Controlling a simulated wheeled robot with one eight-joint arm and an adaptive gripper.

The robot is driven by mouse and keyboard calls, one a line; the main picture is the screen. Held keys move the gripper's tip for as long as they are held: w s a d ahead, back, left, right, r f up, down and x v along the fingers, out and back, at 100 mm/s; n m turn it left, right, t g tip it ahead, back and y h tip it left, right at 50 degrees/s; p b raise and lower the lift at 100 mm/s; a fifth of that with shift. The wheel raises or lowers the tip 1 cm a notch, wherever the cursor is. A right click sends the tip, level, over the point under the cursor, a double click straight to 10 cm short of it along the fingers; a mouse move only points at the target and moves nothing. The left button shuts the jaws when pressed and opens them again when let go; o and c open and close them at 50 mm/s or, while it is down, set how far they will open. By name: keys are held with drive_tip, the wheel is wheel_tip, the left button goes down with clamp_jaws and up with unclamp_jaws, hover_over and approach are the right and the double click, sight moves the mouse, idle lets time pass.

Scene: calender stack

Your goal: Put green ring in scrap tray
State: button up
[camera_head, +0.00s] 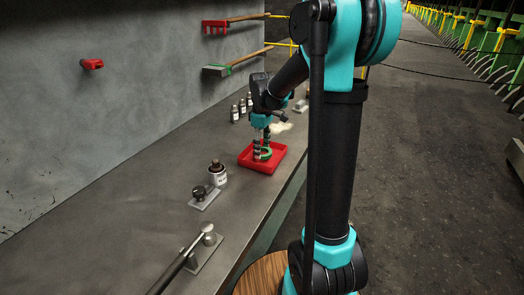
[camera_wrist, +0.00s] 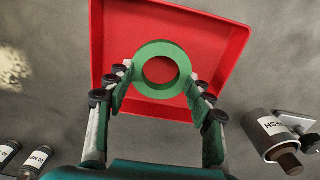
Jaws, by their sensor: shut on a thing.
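The green ring (camera_wrist: 161,50) is held between the two fingertips of my gripper (camera_wrist: 164,82) in the wrist view. The ring (camera_head: 266,155) also shows in the head view at the fingertips of my gripper (camera_head: 262,150). My gripper is shut on the ring, with a finger on either side of it. The red scrap tray (camera_wrist: 236,40) lies directly beneath the ring in the wrist view. In the head view the tray (camera_head: 258,168) sits on the grey bench, under the gripper. I cannot tell whether the ring touches the tray floor.
A bottle with a brown cap (camera_head: 218,175) and a small metal fixture (camera_head: 203,196) stand in front of the tray. Small dark bottles (camera_head: 242,107) stand behind it. A rod-like tool on a plate (camera_head: 200,248) lies nearer. A wall bounds the bench (camera_head: 110,200) at left.

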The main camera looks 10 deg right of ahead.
drive_tip(key=shift+f, duration=0.6)
drive_tip(key=o, duration=1)
drive_tip(key=shift+f, duration=0.1)
drive_tip(key=shift+o, duration=0.2)
wheel_tip(320, 180, up, 12)
